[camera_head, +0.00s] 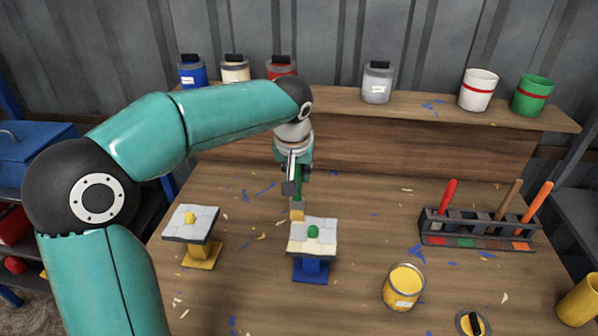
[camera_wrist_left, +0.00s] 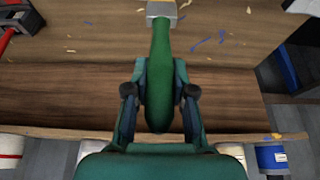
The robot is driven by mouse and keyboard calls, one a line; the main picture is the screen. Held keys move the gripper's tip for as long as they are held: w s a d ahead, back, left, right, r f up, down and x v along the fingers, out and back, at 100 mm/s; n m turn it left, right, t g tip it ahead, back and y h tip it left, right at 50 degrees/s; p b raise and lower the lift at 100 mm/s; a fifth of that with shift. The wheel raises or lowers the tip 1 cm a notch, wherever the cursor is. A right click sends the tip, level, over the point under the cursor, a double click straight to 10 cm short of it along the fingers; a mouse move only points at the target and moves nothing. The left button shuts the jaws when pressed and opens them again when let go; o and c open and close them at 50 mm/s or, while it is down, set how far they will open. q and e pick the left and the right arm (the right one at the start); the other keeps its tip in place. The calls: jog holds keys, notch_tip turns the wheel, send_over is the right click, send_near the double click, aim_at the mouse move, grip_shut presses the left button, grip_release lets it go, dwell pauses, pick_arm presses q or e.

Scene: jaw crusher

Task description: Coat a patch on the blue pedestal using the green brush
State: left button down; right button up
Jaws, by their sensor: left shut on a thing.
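My left gripper (camera_head: 296,180) is shut on the handle of the green brush (camera_head: 299,186), which points bristles down. In the left wrist view the green handle (camera_wrist_left: 161,75) lies between the gripper's fingers (camera_wrist_left: 160,95), with the metal ferrule at the top edge. The blue pedestal (camera_head: 311,268) carries a pale tiled slab (camera_head: 325,247) with a green knob (camera_head: 313,232); part of the slab looks cream. The brush's tan lower end shows at the slab's back left corner; I cannot tell whether it touches. My right gripper is not in view.
A yellow pedestal (camera_head: 202,256) with a grey-white slab stands left. An open yellow paint can (camera_head: 403,288) and a lid (camera_head: 472,324) are at front right. A dark rack (camera_head: 477,230) holds red, brown and orange handles. Several cans line the back shelf (camera_head: 330,98).

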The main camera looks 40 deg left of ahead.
pick_arm(q)
jog(key=w+d+p, duration=0.1)
jog(key=w+d, duration=0.3)
jog(key=d, duration=0.3)
jog(key=shift+w+d, duration=0.35)
dwell(0.6)
jog(key=shift+r, duration=0.2)
notch_tip(320, 180, up, 5)
jog(key=p, duration=0.4)
jog(key=shift+f, duration=0.1)
dwell(0.3)
